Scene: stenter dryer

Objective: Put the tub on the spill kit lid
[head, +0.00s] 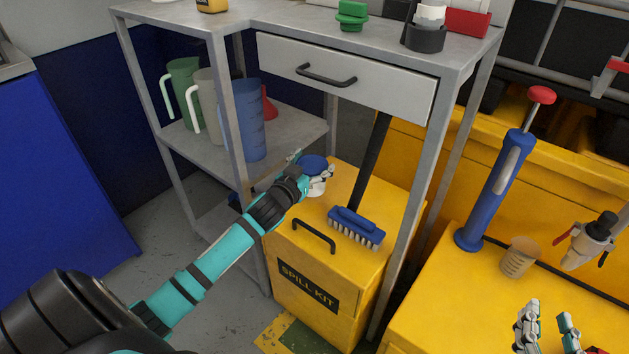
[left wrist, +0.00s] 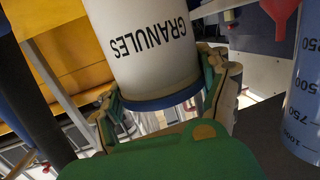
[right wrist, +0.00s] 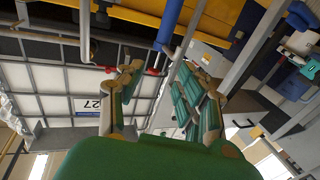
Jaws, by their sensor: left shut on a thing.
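The tub is white with a blue lid (head: 314,162) and sits over the back left part of the yellow spill kit lid (head: 284,238). In the left wrist view the white tub (left wrist: 143,45) reads "GRANULES". My left gripper (head: 300,172) is shut on the tub, its fingers on either side near the blue lid (left wrist: 165,100). I cannot tell whether the tub's base touches the spill kit lid. My right gripper (head: 546,328) is open and empty at the lower right; its spread fingers also show in the right wrist view (right wrist: 165,85).
A blue brush (head: 356,228) with a dark handle lies on the spill kit lid, right of the tub, beside a black lid handle (head: 313,235). Metal shelf legs (head: 410,185) stand close around the kit. Jugs (head: 250,120) stand on the shelf behind. A blue pump (head: 492,190) and beaker (head: 518,257) stand right.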

